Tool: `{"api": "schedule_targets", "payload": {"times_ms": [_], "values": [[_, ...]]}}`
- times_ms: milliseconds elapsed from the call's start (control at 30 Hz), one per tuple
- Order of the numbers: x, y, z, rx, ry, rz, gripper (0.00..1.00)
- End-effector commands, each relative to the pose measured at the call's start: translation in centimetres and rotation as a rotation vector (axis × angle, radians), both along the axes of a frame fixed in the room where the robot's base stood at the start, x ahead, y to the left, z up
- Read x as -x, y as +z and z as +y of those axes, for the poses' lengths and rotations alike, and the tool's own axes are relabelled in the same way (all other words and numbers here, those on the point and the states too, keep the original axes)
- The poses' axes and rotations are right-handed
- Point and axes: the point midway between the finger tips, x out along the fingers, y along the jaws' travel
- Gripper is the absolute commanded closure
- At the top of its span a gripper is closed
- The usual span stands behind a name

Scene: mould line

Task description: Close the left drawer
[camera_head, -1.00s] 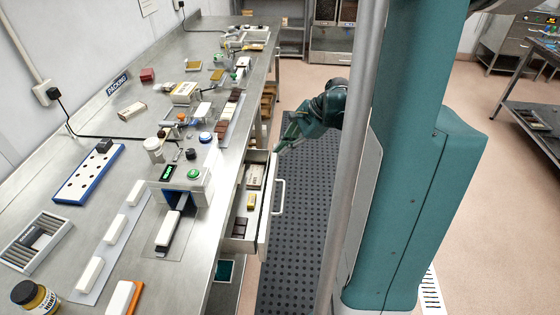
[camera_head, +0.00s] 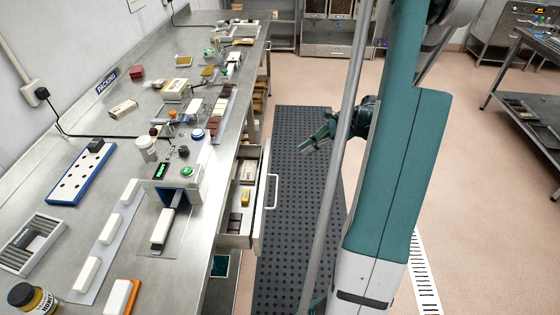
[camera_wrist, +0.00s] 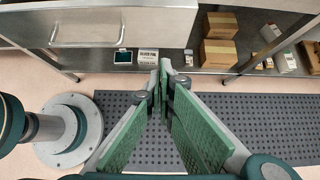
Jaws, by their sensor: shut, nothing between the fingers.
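The drawer (camera_head: 262,205) under the bench is pulled out, with a pale front and a bar handle (camera_head: 272,190). Dark and pale bars and a yellow item lie inside it. My gripper (camera_head: 302,148) is over the dark mat, to the right of the drawer front and apart from it. In the wrist view, the green fingers (camera_wrist: 162,75) meet at their tips with nothing between them. A metal front with a bar handle (camera_wrist: 88,43) shows at the upper left there, beyond the fingertips.
The steel bench (camera_head: 120,215) carries a small machine with a green display (camera_head: 175,180), trays and bars. A dark perforated mat (camera_head: 290,220) covers the floor beside it. Cardboard boxes (camera_wrist: 218,50) stand on a low shelf. The floor between gripper and drawer looks clear.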

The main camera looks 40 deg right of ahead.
Motion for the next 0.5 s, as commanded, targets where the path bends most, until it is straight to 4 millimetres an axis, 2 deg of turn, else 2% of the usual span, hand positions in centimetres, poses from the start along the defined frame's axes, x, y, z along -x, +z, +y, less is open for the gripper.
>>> {"api": "schedule_targets", "payload": {"times_ms": [500], "values": [[-0.32,-0.47,0.29,0.001,0.001,0.0,1.0]]}}
